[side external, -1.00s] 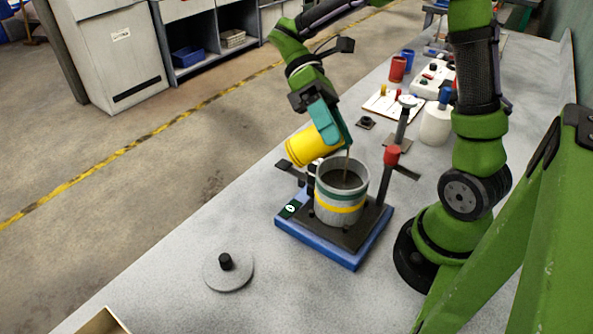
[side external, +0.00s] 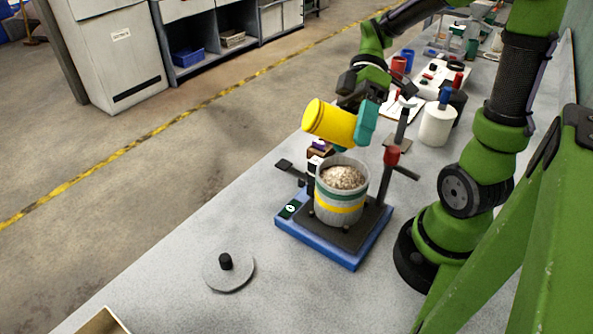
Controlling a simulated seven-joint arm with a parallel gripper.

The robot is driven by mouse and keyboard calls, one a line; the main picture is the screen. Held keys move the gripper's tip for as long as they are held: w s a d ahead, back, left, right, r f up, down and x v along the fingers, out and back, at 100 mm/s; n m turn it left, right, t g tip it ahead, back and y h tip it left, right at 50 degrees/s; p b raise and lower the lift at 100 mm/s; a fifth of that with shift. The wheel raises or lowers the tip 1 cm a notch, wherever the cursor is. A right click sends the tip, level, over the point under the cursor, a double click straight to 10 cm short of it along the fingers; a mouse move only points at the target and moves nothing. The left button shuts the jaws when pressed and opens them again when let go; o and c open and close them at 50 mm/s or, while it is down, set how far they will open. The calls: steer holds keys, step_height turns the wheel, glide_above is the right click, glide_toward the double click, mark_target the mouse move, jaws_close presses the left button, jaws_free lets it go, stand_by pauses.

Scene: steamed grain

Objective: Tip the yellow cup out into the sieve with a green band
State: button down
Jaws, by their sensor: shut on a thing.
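The yellow cup (side external: 328,121) lies nearly on its side in the air, above the sieve. Its left end is a little higher than its right end, and its mouth is not visible. My gripper (side external: 364,124), with teal fingers, is shut on the cup at its right end. The grey sieve (side external: 339,206), with a green band and a yellow band, stands upright below the cup. Pale grain (side external: 343,177) fills it to near the rim. No falling stream is visible.
The sieve stands on a blue-based device (side external: 320,247) with a red-knobbed post (side external: 391,156) at its right. A small dark box (side external: 318,160) is behind the sieve. A round grey lid (side external: 228,272) lies at front left. A white bottle (side external: 436,124) stands farther back.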

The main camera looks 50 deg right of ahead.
mark_target(354, 117)
stand_by(0.6)
step_height(354, 117, up, 5)
steer(key=m+g+h, duration=0.2)
steer(key=shift+a+r+g, duration=0.1)
steer(key=shift+r+g, duration=0.2)
steer(key=shift+r+m+g+h, duration=0.2)
steer(key=shift+m+g+h, duration=0.6)
steer(key=shift+g+h, duration=0.1)
